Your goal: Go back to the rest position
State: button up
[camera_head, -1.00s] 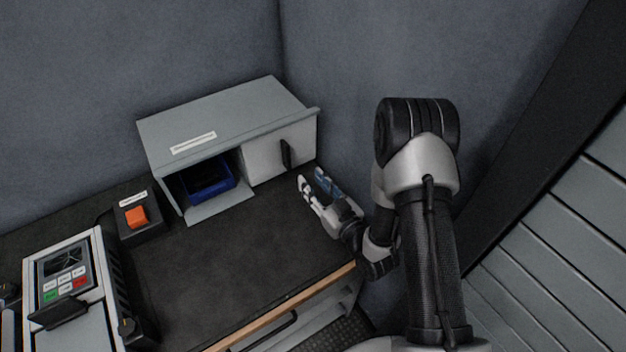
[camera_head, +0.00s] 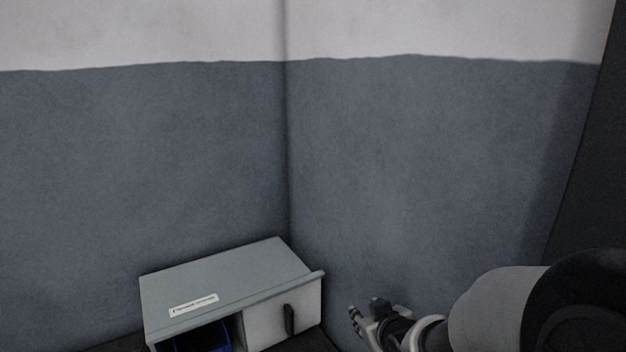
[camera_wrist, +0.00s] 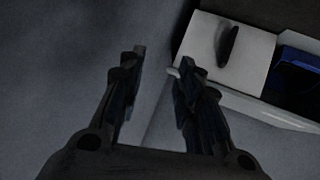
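My gripper (camera_head: 366,313) is at the lower right of the head view, just right of the grey cabinet (camera_head: 225,284) and apart from it. In the wrist view its two fingers (camera_wrist: 162,82) stand apart with nothing between them. The cabinet's white door (camera_head: 282,316) with a black handle (camera_head: 289,319) is on its right side; the door also shows in the wrist view (camera_wrist: 255,62). The left compartment is open and a blue bin (camera_head: 203,338) sits inside. The bin shows at the right edge of the wrist view (camera_wrist: 297,72).
Grey walls (camera_head: 180,165) meet in a corner behind the cabinet. A dark upright frame (camera_head: 592,170) stands at the far right. Only a sliver of the dark worktop shows at the bottom; most of it is out of view.

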jog(key=s+d+r+m+g, duration=0.1)
jog(key=s+r+m+g, duration=0.1)
jog(key=s, duration=1.2)
jog(key=s+d+r+m+g+h, duration=0.1)
jog(key=s+r+g, duration=0.3)
jog(key=s, duration=1.1)
jog(key=shift+d+r+m, duration=0.2)
jog(key=shift+r+m, duration=0.3)
jog(key=shift+m, duration=0.1)
